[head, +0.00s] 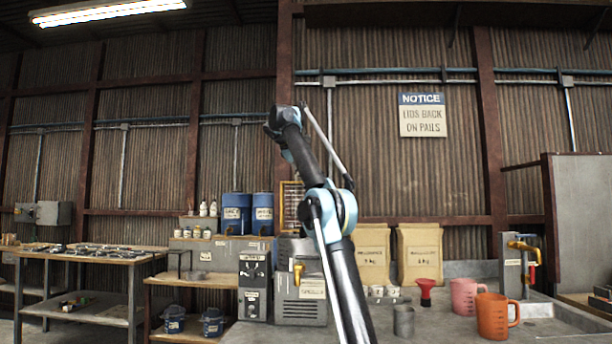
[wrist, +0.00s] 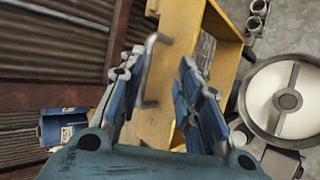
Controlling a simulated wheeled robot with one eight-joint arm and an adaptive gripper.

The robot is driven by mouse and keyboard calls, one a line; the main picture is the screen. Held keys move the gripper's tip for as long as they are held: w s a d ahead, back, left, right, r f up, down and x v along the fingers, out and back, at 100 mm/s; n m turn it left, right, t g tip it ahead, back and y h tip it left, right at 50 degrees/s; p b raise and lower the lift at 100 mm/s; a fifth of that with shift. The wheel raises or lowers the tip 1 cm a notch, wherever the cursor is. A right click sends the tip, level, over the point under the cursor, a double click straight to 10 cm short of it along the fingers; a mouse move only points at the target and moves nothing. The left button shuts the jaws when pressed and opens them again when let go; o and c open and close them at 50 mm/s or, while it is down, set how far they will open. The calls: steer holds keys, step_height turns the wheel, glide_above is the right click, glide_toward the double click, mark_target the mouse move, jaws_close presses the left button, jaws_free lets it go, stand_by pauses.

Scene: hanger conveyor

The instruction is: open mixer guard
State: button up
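The mixer guard (wrist: 222,45) is a yellow frame in the wrist view, running from the top centre down behind my fingers. A grey bent bar handle (wrist: 146,78) stands out from its left side. My gripper (wrist: 158,62) is open, with its blue fingers on either side of the handle in the picture. I cannot tell whether a finger touches it. A round bowl with a pale inside and a central hub (wrist: 288,101) lies right of the guard. In the head view the yellow guard (head: 283,203) shows partly behind my arm, and my gripper cannot be made out.
Blue drums (head: 237,212) stand left of the guard. Paper sacks (head: 420,255), a red funnel (head: 426,290), a pink jug (head: 466,297) and an orange jug (head: 493,316) are on the bench at right. A tool table (head: 85,254) stands far left.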

steer(key=shift+a, duration=0.1)
steer(key=s+a+r, duration=0.1)
steer(key=s+a, duration=0.7)
steer(key=s, duration=0.3)
steer(key=shift+a+r, duration=0.3)
steer(key=shift+r, duration=0.05)
steer(key=shift+s, duration=0.15)
stand_by(0.3)
